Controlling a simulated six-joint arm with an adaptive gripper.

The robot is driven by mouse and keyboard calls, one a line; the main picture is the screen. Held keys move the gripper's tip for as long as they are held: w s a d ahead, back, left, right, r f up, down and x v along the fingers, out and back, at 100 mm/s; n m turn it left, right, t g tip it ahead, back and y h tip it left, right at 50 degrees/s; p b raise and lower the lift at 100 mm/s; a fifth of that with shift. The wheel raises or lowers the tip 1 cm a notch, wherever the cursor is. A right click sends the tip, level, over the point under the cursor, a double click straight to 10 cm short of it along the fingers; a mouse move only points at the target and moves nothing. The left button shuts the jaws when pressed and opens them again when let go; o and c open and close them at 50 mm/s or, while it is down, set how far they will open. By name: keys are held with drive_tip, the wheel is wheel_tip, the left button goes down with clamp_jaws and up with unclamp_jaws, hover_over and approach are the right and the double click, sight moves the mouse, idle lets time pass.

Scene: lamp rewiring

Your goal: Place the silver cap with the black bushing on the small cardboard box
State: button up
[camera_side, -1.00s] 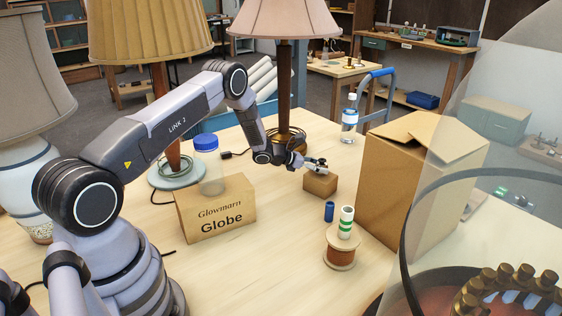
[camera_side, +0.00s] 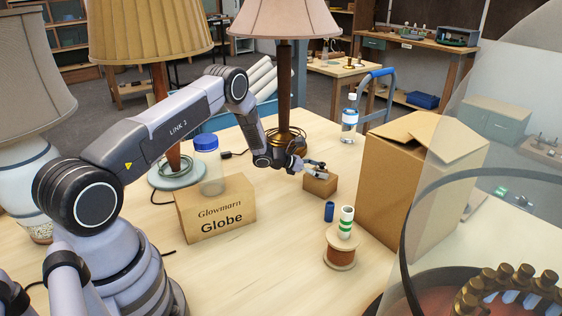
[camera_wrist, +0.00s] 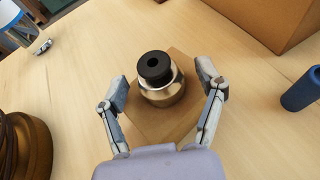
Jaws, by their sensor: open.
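The silver cap (camera_wrist: 162,90) with the black bushing (camera_wrist: 154,66) on its top stands upright on the small cardboard box (camera_wrist: 180,128) in the wrist view. The small box also shows in the side view (camera_side: 321,187), where the cap is too small to make out clearly. My gripper (camera_wrist: 172,88) is open, with one finger on each side of the cap. Gaps show between both fingers and the cap. In the side view my gripper (camera_side: 315,168) is just above the small box.
A large cardboard box (camera_side: 405,195) stands to the right. A blue tube (camera_side: 329,211) and a spool (camera_side: 341,250) with a green-striped white roll (camera_side: 346,221) stand in front. The Globe box (camera_side: 217,212) is at left, and a lamp base (camera_side: 286,141) is behind.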

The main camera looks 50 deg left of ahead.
drive_tip(key=v, duration=1.2)
drive_tip(key=s+d+r+m+g+h, duration=0.25)
drive_tip(key=d+r+m, duration=0.6)
drive_tip(key=r, duration=0.45)
drive_tip(key=s+d+r+m+g, duration=0.5)
drive_tip(key=s+d+r+m, duration=0.4)
drive_tip(key=s+d+r, duration=0.15)
drive_tip(key=s+r+m+y, duration=0.2)
drive_tip(key=s+m, duration=0.2)
drive_tip(key=s, duration=0.3)
drive_tip(key=s+a+r+m+y, duration=0.1)
drive_tip(key=s+r+m+y, duration=0.1)
drive_tip(key=s+m, duration=0.3)
drive_tip(key=s+a+r+m+t+y, duration=0.1)
drive_tip(key=s+m+y, duration=0.3)
drive_tip(key=s, duration=0.7)
drive_tip(key=shift+s+r, duration=0.2)
drive_tip(key=shift+r, duration=0.7)
